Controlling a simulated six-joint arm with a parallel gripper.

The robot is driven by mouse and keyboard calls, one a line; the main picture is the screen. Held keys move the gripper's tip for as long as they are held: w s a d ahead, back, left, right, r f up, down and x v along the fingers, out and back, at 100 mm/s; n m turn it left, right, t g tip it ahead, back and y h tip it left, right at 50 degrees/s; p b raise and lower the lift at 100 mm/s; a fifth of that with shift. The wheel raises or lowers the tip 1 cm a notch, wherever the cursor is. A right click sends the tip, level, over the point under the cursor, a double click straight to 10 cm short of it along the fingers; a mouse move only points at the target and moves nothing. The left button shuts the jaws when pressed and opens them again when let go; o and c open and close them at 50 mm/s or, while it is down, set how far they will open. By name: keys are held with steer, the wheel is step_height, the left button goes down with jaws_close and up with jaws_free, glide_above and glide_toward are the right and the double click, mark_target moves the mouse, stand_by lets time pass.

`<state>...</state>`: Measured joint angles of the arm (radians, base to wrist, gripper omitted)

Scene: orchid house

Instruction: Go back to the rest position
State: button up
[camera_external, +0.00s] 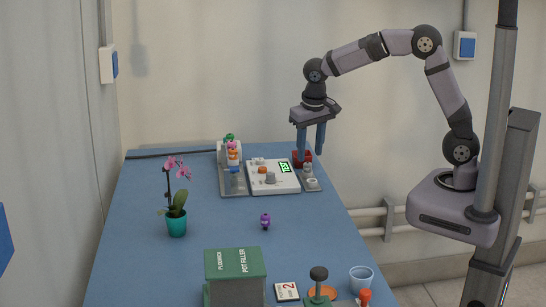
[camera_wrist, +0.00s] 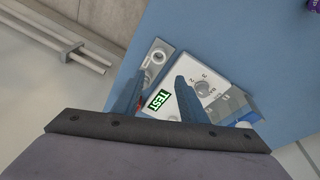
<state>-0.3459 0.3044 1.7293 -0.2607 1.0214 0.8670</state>
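My gripper (camera_external: 311,153) points down at the far right of the blue table, by the green-lit display of a white control box (camera_external: 290,184). Its two blue fingers stand apart, and I see nothing held between them. In the wrist view my gripper (camera_wrist: 163,76) is open, with the white box (camera_wrist: 216,88) and its "TEST" display (camera_wrist: 158,100) below and between the fingers. A dark red block (camera_external: 308,156) sits beside the fingers; only a red sliver of it shows by the left finger in the wrist view. I cannot tell whether they touch.
A pink orchid in a teal pot (camera_external: 176,224) stands at left. A small purple figure (camera_external: 265,221) is mid-table. Stacked colored pieces (camera_external: 233,152) stand left of the box.

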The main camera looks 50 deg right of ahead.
steer(key=s+d+f+n+g+y+p, duration=0.1)
steer(key=s+d, duration=0.3)
steer(key=s, duration=0.6)
steer(key=s+d+f+n+g+y+p, duration=0.1)
steer(key=s+d+n+p, duration=0.2)
steer(key=s, duration=0.7)
steer(key=shift+s+d+n+p, duration=0.35)
steer(key=shift+d+p, duration=0.35)
steer(key=shift+d, duration=0.55)
